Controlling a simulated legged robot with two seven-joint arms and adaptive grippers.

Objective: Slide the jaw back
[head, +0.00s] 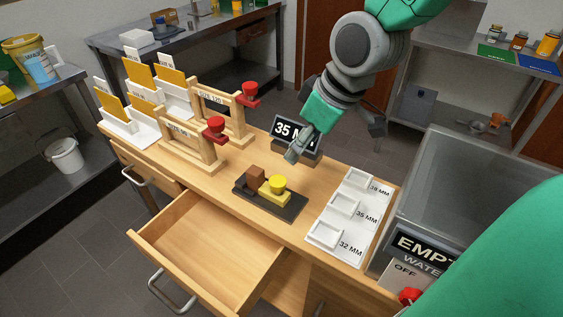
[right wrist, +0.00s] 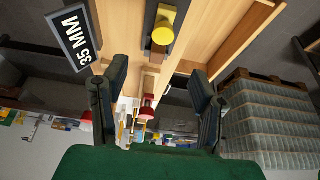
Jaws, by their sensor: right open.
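The sliding jaw (head: 274,190) is a yellow block with a round yellow knob. It sits on a dark base (head: 287,208) on the wooden bench, close to a brown block (head: 256,176) on the same base. In the right wrist view the yellow knob (right wrist: 163,30) shows at the top, beyond the fingers. My right gripper (head: 335,146) is open and empty, above the bench's back edge, behind and to the right of the jaw and apart from it. Its two fingers also show in the right wrist view (right wrist: 158,95). My left gripper is in neither view.
A "35 MM" sign (head: 296,133) stands beside my right gripper's near finger. A white three-pocket tray (head: 352,216) lies right of the base. Wooden frames with red knobs (head: 215,126) stand left. An open, empty drawer (head: 208,240) juts out in front. A clear tank (head: 455,180) stands right.

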